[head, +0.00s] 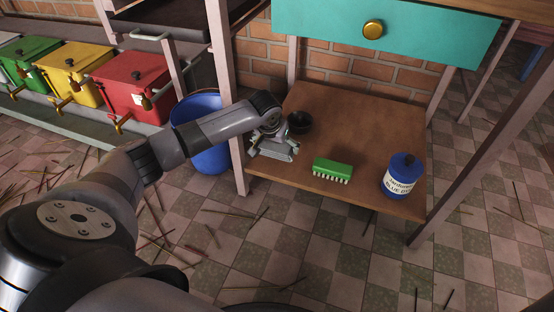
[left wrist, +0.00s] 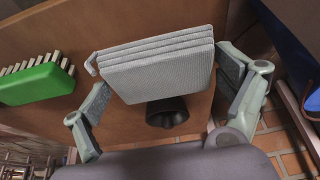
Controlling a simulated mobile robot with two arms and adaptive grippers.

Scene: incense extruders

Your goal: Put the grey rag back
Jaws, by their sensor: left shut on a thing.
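The grey rag (head: 277,153) is a folded, ribbed stack at the left part of the brown lower shelf (head: 345,120). It also shows in the left wrist view (left wrist: 160,68), between the two fingers. My left gripper (head: 270,141) is shut on the rag, with one finger on each side of it; in the left wrist view the gripper (left wrist: 165,85) spans its width. I cannot tell whether the rag touches the shelf. My right gripper is not in view.
A black bowl (head: 299,122) stands just behind the rag. A green brush (head: 332,170) and a blue jar (head: 403,176) stand to the right on the shelf. A blue bucket (head: 203,158) is on the floor left of the shelf leg (head: 238,160). A teal drawer (head: 420,38) hangs above.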

